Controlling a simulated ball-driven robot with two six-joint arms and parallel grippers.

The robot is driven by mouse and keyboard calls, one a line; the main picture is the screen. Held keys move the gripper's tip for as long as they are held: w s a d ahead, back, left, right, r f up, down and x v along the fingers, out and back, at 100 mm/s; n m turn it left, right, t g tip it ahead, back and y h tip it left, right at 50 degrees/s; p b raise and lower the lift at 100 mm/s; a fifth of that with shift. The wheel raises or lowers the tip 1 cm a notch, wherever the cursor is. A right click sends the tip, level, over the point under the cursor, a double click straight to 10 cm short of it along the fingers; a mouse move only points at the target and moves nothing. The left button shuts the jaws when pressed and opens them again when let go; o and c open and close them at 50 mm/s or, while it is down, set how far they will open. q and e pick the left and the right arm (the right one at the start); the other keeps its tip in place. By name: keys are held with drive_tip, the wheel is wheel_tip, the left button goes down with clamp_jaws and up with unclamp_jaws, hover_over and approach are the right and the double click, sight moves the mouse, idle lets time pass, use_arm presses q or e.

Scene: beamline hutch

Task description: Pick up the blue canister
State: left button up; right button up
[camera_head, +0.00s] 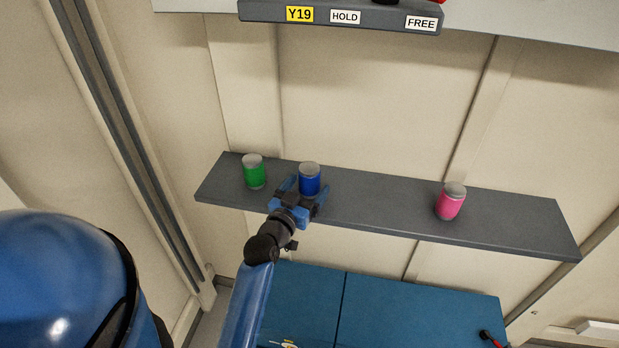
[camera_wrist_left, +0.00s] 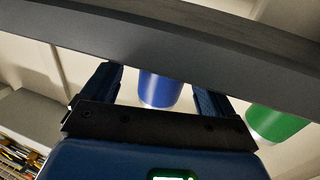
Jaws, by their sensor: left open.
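The blue canister (camera_head: 309,179) stands upright on the grey shelf (camera_head: 380,207), with a pale silver top. My left gripper (camera_head: 304,187) reaches it from the front, open, with one finger on each side of the canister's lower part. In the left wrist view the blue canister (camera_wrist_left: 160,88) shows between the two open fingers of the left gripper (camera_wrist_left: 158,84). I cannot tell whether either finger touches it. My right gripper is not in view.
A green canister (camera_head: 254,172) stands close by on the left, and a pink canister (camera_head: 451,201) stands farther right on the shelf. The shelf between blue and pink is clear. A labelled ledge (camera_head: 385,18) is above, and a blue cabinet (camera_head: 415,308) is below.

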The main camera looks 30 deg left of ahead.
use_arm(q)
drive_tip(key=shift+w+a+r, duration=0.1)
drive_tip(key=shift+w+r, duration=0.15)
drive_tip(key=shift+w, duration=0.2)
drive_tip(key=w+p, duration=0.1)
drive_tip(key=w, duration=0.2)
drive_tip(key=shift+a+f+p, duration=0.15)
drive_tip(key=shift+p, duration=0.2)
drive_tip(key=shift+w+f, duration=0.1)
drive_tip(key=shift+w, duration=0.35)
drive_tip(key=shift+s, duration=0.1)
drive_tip(key=shift+c, duration=0.6)
drive_tip(key=c, duration=1.1)
drive_tip(key=shift+s, duration=0.1)
